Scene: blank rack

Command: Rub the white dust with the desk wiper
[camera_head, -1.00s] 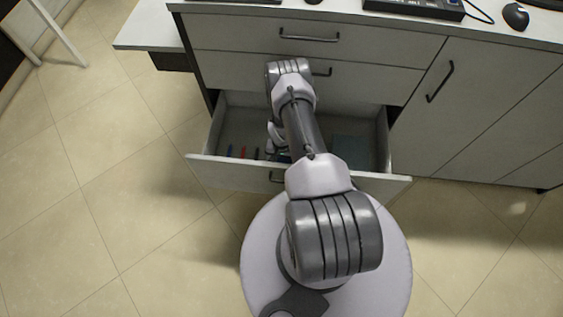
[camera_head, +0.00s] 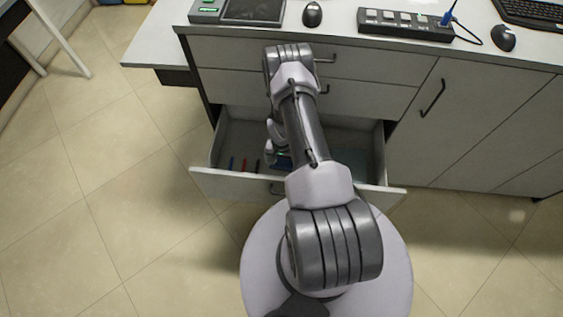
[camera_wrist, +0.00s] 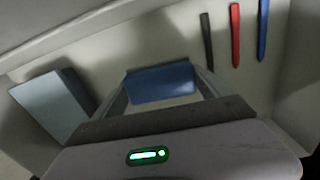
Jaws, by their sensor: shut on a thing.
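My gripper (camera_wrist: 163,88) is down inside the open drawer and is shut on a blue block, which I take to be the desk wiper (camera_wrist: 162,84). The block sits between the two fingertips over the drawer's pale floor. In the head view my arm hides most of the gripper, and only a little blue (camera_head: 284,160) shows beside it. I cannot make out white dust for certain. A small pale patch (camera_head: 516,216) lies on the floor tiles at the right; I cannot tell what it is.
The open drawer (camera_head: 228,182) also holds black, red and blue pens (camera_wrist: 235,36) and a light blue box (camera_wrist: 52,104). Above it, the desk top (camera_head: 335,20) carries two mice, a power strip (camera_head: 404,24), a keyboard and a device.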

